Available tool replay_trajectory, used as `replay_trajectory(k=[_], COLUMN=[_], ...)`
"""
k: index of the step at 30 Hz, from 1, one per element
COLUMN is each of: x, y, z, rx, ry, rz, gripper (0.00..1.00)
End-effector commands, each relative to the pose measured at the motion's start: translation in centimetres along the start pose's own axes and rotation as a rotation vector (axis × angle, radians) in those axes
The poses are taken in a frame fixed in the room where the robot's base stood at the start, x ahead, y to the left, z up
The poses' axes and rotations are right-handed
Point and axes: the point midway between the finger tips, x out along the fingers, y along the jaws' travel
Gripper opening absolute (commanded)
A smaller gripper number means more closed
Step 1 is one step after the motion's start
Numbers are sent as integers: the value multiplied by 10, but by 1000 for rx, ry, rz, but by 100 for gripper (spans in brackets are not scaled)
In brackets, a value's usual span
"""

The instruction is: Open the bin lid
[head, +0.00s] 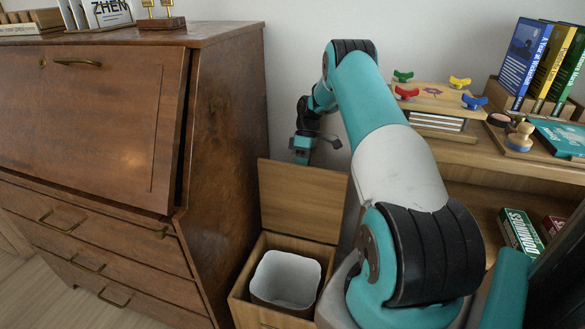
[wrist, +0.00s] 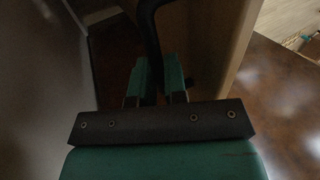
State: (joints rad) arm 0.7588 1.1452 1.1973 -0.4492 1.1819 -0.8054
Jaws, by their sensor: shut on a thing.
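The wooden bin (head: 248,285) stands on the floor in the head view, with a white liner (head: 287,277) inside. Its lid (head: 300,200) is raised, standing nearly upright at the back of the bin, and the opening is uncovered. My gripper (head: 303,157) is at the lid's top edge, partly behind it. In the wrist view my gripper (wrist: 158,78) is shut on a dark curved bar (wrist: 149,30), which seems to be part of the lid. A brown panel, seemingly the lid, shows beside it (wrist: 212,55). The exact contact is hidden in the head view.
A brown wooden cabinet (head: 95,120) with drawers stands close on the left of the bin. A shelf (head: 475,150) with books (head: 545,60), a game box (head: 520,232) and small items is on the right. A pale wall is behind.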

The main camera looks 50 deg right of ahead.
Motion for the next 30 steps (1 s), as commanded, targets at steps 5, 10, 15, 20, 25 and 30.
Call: replay_trajectory(k=[5,10,15,20,25,30], x=[10,10,9,8,6,-3], y=[4,4,4,4,4,1], z=[6,8,8,8,7,7], rx=[9,9,9,7,5,3], ry=[-4,-4,-4,-4,-3,-2], rz=[-14,-15,-15,-14,-11,-7], gripper=[0,0,0,38,38,38])
